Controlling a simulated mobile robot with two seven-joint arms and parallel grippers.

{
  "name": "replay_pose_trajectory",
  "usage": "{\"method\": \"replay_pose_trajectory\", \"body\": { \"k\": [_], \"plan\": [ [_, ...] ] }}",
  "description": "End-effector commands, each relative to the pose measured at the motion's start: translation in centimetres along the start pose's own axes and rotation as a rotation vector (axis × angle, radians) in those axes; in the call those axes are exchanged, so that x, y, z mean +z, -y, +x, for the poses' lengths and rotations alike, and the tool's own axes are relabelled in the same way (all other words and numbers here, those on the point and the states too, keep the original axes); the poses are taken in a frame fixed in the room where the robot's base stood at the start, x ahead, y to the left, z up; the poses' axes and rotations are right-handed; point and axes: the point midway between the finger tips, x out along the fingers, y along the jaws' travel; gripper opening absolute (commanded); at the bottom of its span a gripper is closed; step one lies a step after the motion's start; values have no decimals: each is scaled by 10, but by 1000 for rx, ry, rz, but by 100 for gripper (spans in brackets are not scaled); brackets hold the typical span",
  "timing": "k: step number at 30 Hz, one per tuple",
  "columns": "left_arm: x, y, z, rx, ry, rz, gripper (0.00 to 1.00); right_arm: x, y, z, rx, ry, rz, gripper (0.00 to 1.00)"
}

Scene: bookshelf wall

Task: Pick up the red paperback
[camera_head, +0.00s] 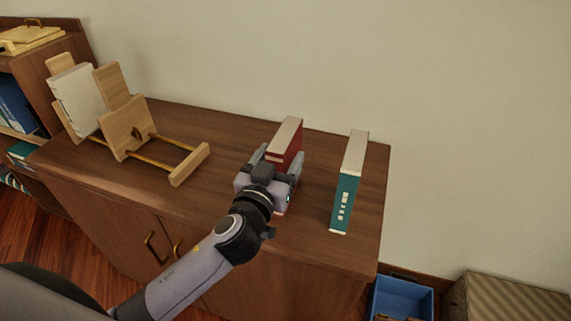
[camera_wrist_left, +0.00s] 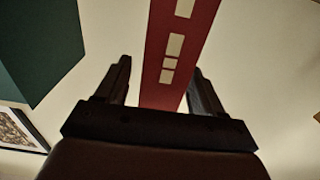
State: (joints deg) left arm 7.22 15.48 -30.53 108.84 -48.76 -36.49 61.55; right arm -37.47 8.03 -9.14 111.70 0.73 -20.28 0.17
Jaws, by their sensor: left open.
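The red paperback (camera_head: 287,142) stands upright on the brown cabinet top, its pale page edges facing up. My left gripper (camera_head: 270,165) is right in front of it in the head view and hides its lower part. In the left wrist view the red spine (camera_wrist_left: 178,55) with pale label blocks runs between the two open fingers (camera_wrist_left: 160,88). A gap shows on the left finger's side; the right finger is close to the spine, and I cannot tell whether it touches. My right gripper is not in view.
A teal book (camera_head: 346,190) stands upright to the right on the cabinet top (camera_head: 225,135). A wooden book rack (camera_head: 128,128) with a white book (camera_head: 77,97) stands at the left. A blue bin (camera_head: 402,298) and a woven box (camera_head: 510,303) are on the floor at lower right.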

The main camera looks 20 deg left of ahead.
Motion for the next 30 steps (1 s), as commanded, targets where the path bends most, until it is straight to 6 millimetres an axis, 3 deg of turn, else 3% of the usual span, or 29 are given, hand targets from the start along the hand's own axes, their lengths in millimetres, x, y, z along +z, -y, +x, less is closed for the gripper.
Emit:
{"method": "replay_pose_trajectory", "body": {
  "k": [6,14,20,21,30],
  "plan": [
    [0,0,20,1,1,1,68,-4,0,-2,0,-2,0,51],
    [1,0,21,1,1,0,68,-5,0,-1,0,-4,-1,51],
    [1,0,21,1,1,0,6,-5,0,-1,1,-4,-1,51],
    [1,0,21,1,1,0,0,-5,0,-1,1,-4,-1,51],
    [-3,0,21,2,-5,-1,0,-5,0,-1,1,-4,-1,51]
  ]
}}
